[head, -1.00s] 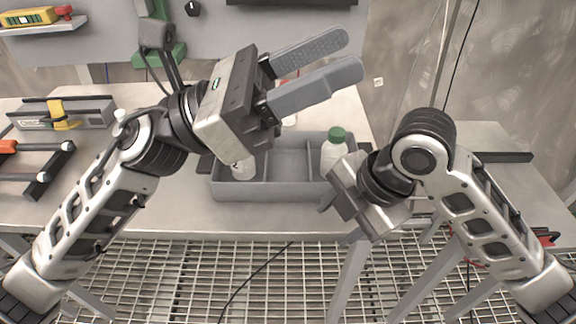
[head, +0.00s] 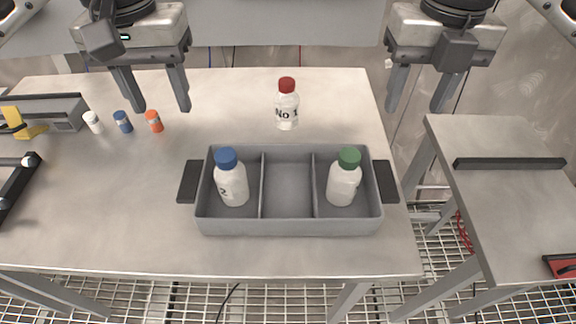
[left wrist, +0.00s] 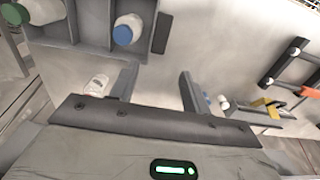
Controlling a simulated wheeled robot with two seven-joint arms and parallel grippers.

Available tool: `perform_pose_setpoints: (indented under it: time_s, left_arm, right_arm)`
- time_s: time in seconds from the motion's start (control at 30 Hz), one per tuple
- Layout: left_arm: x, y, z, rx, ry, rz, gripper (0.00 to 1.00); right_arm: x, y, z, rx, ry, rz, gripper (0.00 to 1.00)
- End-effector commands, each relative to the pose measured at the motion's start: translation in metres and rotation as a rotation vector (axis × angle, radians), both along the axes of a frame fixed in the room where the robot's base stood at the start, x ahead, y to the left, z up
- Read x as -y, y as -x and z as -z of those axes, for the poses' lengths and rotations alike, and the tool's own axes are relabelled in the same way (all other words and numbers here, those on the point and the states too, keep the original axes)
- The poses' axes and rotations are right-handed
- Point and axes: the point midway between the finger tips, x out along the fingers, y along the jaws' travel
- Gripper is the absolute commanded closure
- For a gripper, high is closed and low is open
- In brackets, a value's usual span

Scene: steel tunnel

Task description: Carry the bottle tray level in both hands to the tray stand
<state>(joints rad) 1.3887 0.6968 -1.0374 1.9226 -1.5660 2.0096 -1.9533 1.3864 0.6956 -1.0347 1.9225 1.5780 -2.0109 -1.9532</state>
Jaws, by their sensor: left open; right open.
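The grey bottle tray (head: 290,228) sits flat on the workbench, with dark handles at its left (head: 189,181) and right (head: 386,181) ends. A blue-capped bottle (head: 233,186) stands in its left compartment and a green-capped bottle (head: 343,185) in its right one; the middle is empty. My left gripper (head: 160,111) is open and empty, pointing down behind and left of the tray. My right gripper (head: 416,110) is open and empty behind and right of it. The left wrist view shows the tray (left wrist: 75,50) beyond the open fingers. The side table (head: 505,215) at right may be the tray stand.
A red-capped bottle (head: 287,106) stands behind the tray. Small white (head: 94,123), blue (head: 123,122) and orange (head: 154,122) pieces lie at left. The side table bears a dark bar (head: 510,163) and a red object (head: 562,266). A gap separates the two tables.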

Motion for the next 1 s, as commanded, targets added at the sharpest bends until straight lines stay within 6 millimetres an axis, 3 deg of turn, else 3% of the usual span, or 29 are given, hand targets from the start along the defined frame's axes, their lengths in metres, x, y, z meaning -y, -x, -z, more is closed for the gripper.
perform_pose_setpoints:
  time_s: [0.27, 0.43, 1.0]
  left_arm:
    - [0.000, 0.000, 0.002, -0.002, 0.001, 0.000, 0.53]
    - [0.000, 0.001, 0.016, -0.006, 0.001, 0.000, 0.53]
    - [0.000, 0.001, 0.124, -0.006, 0.002, -0.001, 0.53]
  right_arm:
    - [0.000, 0.000, 0.002, 0.000, 0.000, 0.001, 0.53]
    - [0.000, 0.001, 0.016, -0.003, 0.000, 0.001, 0.53]
    - [0.000, 0.001, 0.124, -0.004, 0.000, 0.003, 0.53]
